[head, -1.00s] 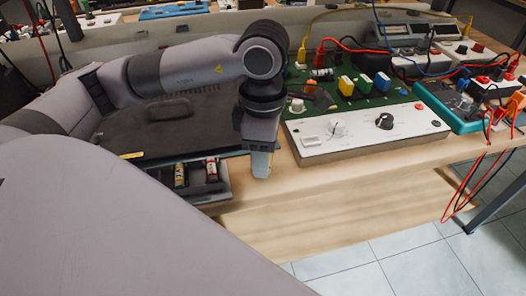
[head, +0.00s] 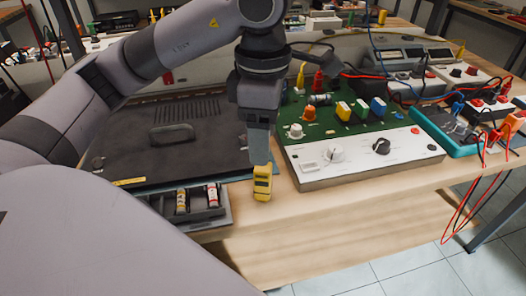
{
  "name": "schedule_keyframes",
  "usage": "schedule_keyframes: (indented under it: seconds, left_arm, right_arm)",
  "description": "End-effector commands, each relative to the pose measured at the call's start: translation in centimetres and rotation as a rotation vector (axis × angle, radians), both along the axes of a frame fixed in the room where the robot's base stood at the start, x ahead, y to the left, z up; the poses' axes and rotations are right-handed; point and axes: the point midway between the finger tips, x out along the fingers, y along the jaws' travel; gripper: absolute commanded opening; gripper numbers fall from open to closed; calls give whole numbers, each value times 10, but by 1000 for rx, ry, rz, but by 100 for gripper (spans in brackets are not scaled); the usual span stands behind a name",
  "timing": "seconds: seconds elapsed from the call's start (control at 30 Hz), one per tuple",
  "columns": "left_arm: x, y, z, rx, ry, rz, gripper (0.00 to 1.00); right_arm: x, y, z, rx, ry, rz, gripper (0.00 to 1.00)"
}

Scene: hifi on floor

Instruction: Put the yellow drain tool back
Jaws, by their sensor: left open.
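The yellow drain tool (head: 262,184) is a small yellow block with dark bands, near the front edge of the bench. It looks upright. My left gripper (head: 260,160) points down directly above it, and its fingers overlap the tool's top in the picture. The gripper is open. I cannot tell whether a finger touches the tool. My right gripper is not in view.
A dark open tray (head: 208,210) with small cylinders lies left of the tool. A dark flat case (head: 130,150) is behind it. A green and white circuit panel (head: 350,160) stands close on the right. Cables (head: 480,190) hang at the far right.

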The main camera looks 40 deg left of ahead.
Motion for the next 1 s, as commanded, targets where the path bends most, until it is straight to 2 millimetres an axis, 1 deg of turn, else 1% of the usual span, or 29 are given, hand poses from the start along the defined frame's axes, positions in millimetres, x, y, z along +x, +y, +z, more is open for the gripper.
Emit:
schedule_keyframes:
  seconds: [0.03, 0.07, 0.23, 1.0]
  left_arm:
    - [0, 0, 7, 0, -1, 1, 62]
    - [0, 0, 10, 1, -2, 1, 62]
    - [0, 0, 17, 0, 1, 0, 62]
    - [0, 0, 17, 0, 1, 0, 62]
  right_arm:
    - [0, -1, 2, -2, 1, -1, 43]
    - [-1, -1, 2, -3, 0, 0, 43]
    - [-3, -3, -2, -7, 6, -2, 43]
    - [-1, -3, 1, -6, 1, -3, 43]
